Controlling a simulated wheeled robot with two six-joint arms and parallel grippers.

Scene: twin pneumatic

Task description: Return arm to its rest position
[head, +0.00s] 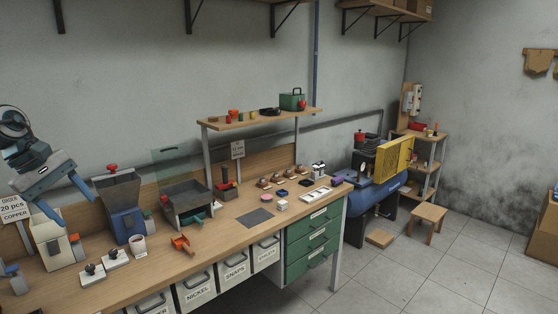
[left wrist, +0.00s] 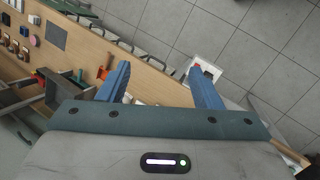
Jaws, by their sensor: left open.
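My left gripper (head: 66,203) is at the far left of the head view, raised above the workbench (head: 208,250). Its two blue fingers are spread apart with nothing between them. In the left wrist view the open fingers (left wrist: 159,72) also show empty, with the bench and tiled floor below. My right gripper is in neither view.
A blue machine with a dark hopper (head: 123,210), a cream box (head: 52,243) and a sign (head: 14,211) stand near my left gripper. The tiled floor (head: 440,270) is clear in front.

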